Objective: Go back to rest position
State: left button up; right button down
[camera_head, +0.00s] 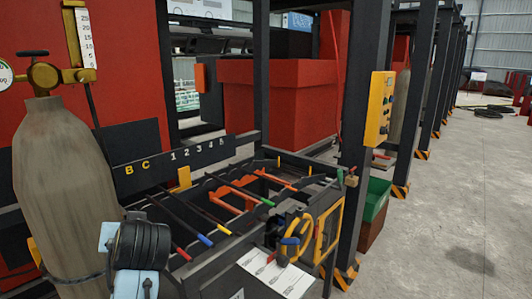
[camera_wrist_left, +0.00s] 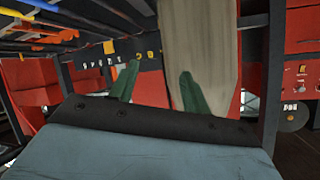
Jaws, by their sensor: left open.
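My left gripper (camera_wrist_left: 157,88) shows in the left wrist view as two green fingers standing apart, open, with nothing between them. The grey gas cylinder (camera_wrist_left: 205,45) is behind the fingers in that view; I cannot tell how far away. In the head view my left arm comes in at the lower left, beside the gas cylinder (camera_head: 68,185); its fingers cannot be made out there. My right gripper is in neither view. Several rods with coloured ends lie in the black rack (camera_head: 205,262), among them a blue end (camera_head: 205,240) and a red end (camera_head: 183,254).
A board marked B, C and numbers (camera_head: 150,172) runs behind the rack. A yellow-handled tool (camera_head: 292,240) sits at the rack's front right, near white sheets (camera_head: 275,275). A black post bears a yellow control box (camera_head: 379,108). Open grey floor (camera_head: 455,190) lies at the right.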

pick_arm(q)
jog(key=s+d+f+m+g+h, duration=0.2)
jog(key=s+f+m+g+h, duration=0.15)
jog(key=s+f, duration=1.25)
jog(key=s+d+f+m+g+h, duration=0.1)
jog(key=s+d+f+g+h, duration=0.1)
jog(key=s+f, duration=0.45)
jog(key=s+d+f+m+g+h, duration=0.1)
jog(key=s+d+f+h, duration=0.15)
jog(key=s, duration=0.65)
notch_tip(320, 180, down, 23)
jog(key=g, duration=0.1)
jog(key=s+a+f+g, duration=0.1)
jog(key=s+a+f, duration=0.2)
jog(key=s+f, duration=1.3)
jog(key=shift+s, duration=0.9)
jog(key=shift+f+g, duration=0.1)
jog(key=shift+g, duration=0.15)
